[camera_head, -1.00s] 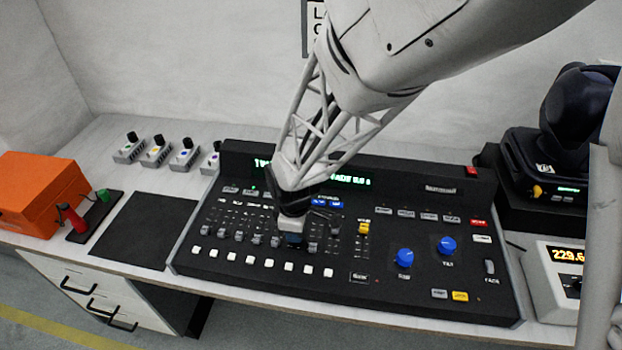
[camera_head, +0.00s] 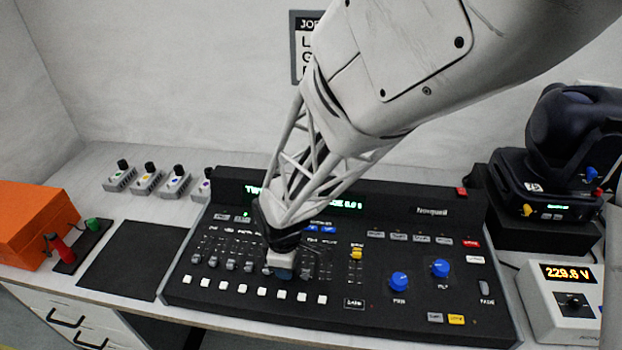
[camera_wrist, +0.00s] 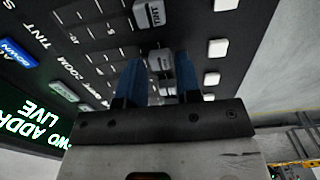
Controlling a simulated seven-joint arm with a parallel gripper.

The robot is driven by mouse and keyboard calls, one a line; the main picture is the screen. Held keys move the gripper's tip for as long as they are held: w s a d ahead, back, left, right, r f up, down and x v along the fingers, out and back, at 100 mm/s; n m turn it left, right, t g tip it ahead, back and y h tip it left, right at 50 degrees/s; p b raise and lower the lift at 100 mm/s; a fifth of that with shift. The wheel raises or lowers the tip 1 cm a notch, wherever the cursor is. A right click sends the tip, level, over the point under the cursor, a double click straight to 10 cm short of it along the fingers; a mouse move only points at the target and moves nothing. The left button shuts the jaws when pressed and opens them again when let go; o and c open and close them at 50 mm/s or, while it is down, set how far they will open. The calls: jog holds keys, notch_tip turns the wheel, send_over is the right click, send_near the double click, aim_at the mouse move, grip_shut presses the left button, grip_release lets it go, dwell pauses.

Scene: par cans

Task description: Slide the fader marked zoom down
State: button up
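The black lighting console (camera_head: 420,290) has a row of grey faders at its front left. In the wrist view, the printed word ZOOM (camera_wrist: 76,68) lines up roughly with a grey fader cap (camera_wrist: 162,61). My gripper (camera_wrist: 160,74) has its two blue fingertips on either side of this cap. The fingers are apart, and I cannot tell whether they touch it. A neighbouring cap marked TINT (camera_wrist: 150,14) is just beyond. In the head view, my gripper (camera_head: 284,273) is low over the fader row and hides the zoom fader.
White buttons (camera_head: 242,288) line the front of the faders. A yellow-capped fader (camera_head: 357,254) and blue knobs (camera_head: 399,282) are to the right. A meter (camera_head: 560,310) and moving-head lamp (camera_head: 560,150) stand farther right. A black mat (camera_head: 130,260) lies left.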

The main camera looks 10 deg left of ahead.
jog(key=shift+r, duration=0.2)
dwell(0.5)
jog(key=shift+r, duration=2.8)
jog(key=shift+d+r, duration=0.25)
jog(key=s+d+r+m+t, duration=0.1)
jog(key=s+d+r+m, duration=0.1)
jog(key=d+r+m, duration=0.75)
jog(key=s+d+r+m+t, duration=0.1)
jog(key=s+d+r+m, duration=0.35)
jog(key=d, duration=0.95)
jog(key=shift+s+d+r+m+t, duration=0.1)
jog(key=shift+s+d+r+m, duration=0.7)
jog(key=shift+d, duration=0.45)
jog(key=shift+s+d+r+m+t, duration=0.1)
jog(key=shift+s+d+r+m, duration=0.5)
jog(key=shift+s+d+r, duration=0.55)
jog(key=shift+s+d+r+m+t, duration=0.1)
jog(key=shift+s+d+r+m, duration=0.65)
jog(key=shift+d, duration=0.65)
jog(key=shift+w+r, duration=0.1)
jog(key=shift+w, duration=0.05)
